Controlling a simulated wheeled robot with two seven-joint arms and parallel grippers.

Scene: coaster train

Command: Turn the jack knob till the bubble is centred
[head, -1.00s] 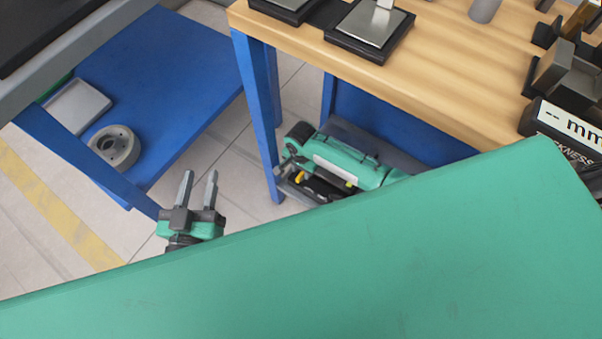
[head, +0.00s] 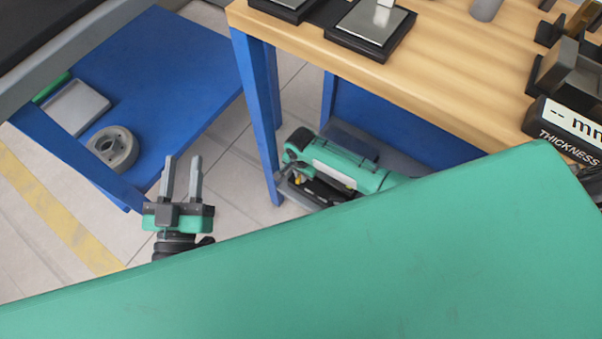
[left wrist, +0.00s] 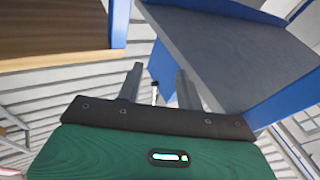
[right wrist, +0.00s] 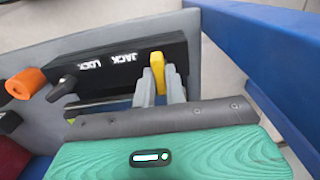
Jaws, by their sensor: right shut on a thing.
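The yellow jack knob (right wrist: 171,76) sits at the JACK label on a black panel (right wrist: 118,72) in the right wrist view. My right gripper (right wrist: 160,85) is shut on this knob, with its fingers on both sides. In the head view my right arm (head: 345,160) reaches under the wooden bench, and its fingers are hard to make out. My left gripper (head: 181,176) is open and empty in front of the blue shelf; it also shows open in the left wrist view (left wrist: 158,85). I cannot make out the bubble in any view.
A black lock knob (right wrist: 62,88) and an orange knob (right wrist: 26,83) are left of the jack knob. A blue bench leg (head: 262,130) stands close to my right gripper. A large green surface (head: 330,250) hides the lower head view. A grey ring (head: 112,149) lies on the blue shelf (head: 165,75).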

